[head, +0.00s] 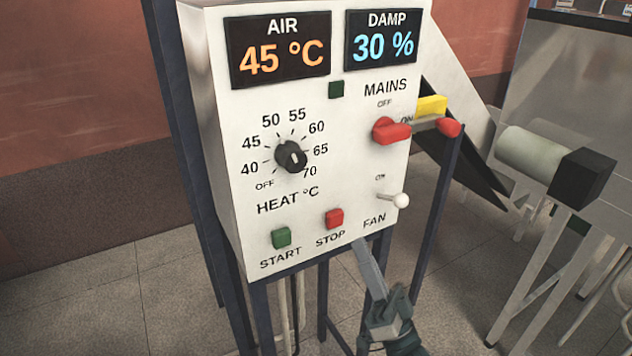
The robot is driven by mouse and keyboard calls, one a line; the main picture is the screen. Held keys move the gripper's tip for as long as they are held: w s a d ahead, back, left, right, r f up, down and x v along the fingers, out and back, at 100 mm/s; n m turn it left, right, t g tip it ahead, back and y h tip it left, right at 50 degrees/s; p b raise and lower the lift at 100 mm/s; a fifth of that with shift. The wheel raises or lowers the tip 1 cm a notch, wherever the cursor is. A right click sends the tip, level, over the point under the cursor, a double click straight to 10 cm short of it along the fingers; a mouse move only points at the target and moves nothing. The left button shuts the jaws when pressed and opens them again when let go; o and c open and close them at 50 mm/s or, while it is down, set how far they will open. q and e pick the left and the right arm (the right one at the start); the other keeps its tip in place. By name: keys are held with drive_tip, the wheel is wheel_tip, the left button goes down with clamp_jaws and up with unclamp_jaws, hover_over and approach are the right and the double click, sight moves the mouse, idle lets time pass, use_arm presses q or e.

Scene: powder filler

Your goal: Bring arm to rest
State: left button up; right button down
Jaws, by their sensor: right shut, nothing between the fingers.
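My right gripper (362,246) is shut and empty. Its fingertips are at the lower edge of the white control box, below the STOP and FAN labels, and my arm comes in from the bottom. I cannot tell whether the tips touch the box. The control box (235,150) has an AIR display (279,48) reading 45 °C and a DAMP display (382,38) reading 30 %. My left gripper is not in the picture.
The box carries a HEAT dial (291,157), a green START button (281,237), a red STOP button (334,218), a FAN toggle (398,200) and a red MAINS handle (392,131). A machine with a pale cylinder (530,155) stands at right. Floor at left is clear.

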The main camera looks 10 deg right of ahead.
wheel_tip(320, 180, down, 36)
drive_tip(key=w+d+g+h+b, duration=0.2)
drive_tip(key=d+g+h+b, duration=0.1)
drive_tip(key=g+h, duration=0.4)
drive_tip(key=s+d+f+n+g+h+b, duration=0.1)
drive_tip(key=s+f+g, duration=0.35)
drive_tip(key=f, duration=0.75)
drive_tip(key=s+d+f+g+h, duration=0.1)
drive_tip(key=s+f+h, duration=0.1)
drive_tip(key=s+f, duration=0.75)
drive_tip(key=s+d+f+n+g+b, duration=0.1)
drive_tip(key=s+f+g, duration=0.2)
drive_tip(key=s+f, duration=0.5)
drive_tip(key=s+d+f+n+g+h, duration=0.1)
drive_tip(key=s+f+g, duration=0.3)
drive_tip(key=s, duration=1.2)
drive_tip(key=s+d+f+n+g+h+b, duration=0.1)
drive_tip(key=s+f+g, duration=0.3)
drive_tip(key=s+f, duration=0.8)
drive_tip(key=shift+s+d+f+n+b, duration=0.2)
drive_tip(key=shift+s+f+n+b, duration=0.1)
drive_tip(key=shift+f+b, duration=0.05)
drive_tip(key=shift+w, duration=0.1)
